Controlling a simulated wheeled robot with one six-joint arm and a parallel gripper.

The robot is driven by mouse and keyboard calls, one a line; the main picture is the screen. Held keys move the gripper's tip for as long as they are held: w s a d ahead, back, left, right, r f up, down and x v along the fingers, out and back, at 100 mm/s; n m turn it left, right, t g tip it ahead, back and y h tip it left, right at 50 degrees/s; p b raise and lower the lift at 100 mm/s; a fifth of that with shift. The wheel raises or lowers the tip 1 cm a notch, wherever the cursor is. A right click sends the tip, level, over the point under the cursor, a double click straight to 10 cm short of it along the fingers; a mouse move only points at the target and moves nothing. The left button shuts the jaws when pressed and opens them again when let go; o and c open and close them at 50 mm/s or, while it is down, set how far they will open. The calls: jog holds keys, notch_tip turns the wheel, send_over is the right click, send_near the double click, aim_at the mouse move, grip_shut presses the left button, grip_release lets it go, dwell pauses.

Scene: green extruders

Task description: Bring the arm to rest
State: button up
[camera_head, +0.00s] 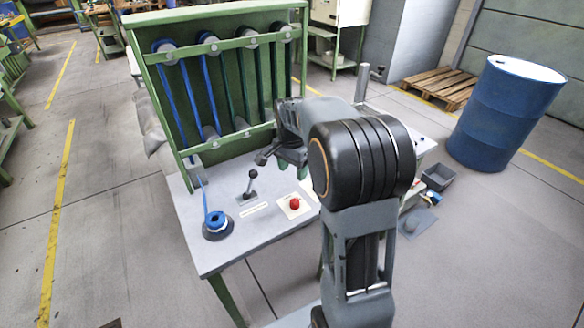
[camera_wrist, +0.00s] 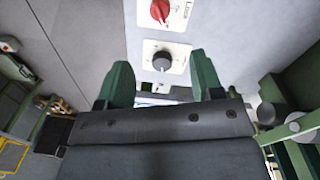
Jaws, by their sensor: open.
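My arm reaches over the grey-topped table (camera_head: 250,226) in the head view, bent at its large dark joint. My gripper (camera_wrist: 163,82) shows in the wrist view as two green fingers spread apart with nothing between them. In the head view it is mostly hidden behind my own arm, above the table's right part and in front of the green rack (camera_head: 160,105). A dark round knob (camera_wrist: 163,61) on a white plate lies beyond the fingertips in the wrist view, apart from them. A red knob (camera_wrist: 160,10) is at the top edge.
The table carries a black lever (camera_head: 252,180), a red button (camera_head: 294,203) and a blue spool (camera_head: 217,221). A blue barrel (camera_head: 503,115), a wooden pallet (camera_head: 440,86) and a small grey bin (camera_head: 438,178) stand to the right.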

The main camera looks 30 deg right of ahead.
jog(key=s+a+r+n+t+p, duration=0.2)
jog(key=s+a+r+n, duration=0.1)
jog(key=s+n, duration=0.3)
jog(key=s+a+r+n+t+p, duration=0.2)
jog(key=s+a+n, duration=0.4)
jog(key=s, duration=0.5)
notch_tip(320, 180, up, 2)
jog(key=shift+a+r+n+p, duration=0.25)
jog(key=shift+n+p, duration=0.25)
jog(key=shift+n, duration=0.2)
jog(key=shift+d, duration=0.1)
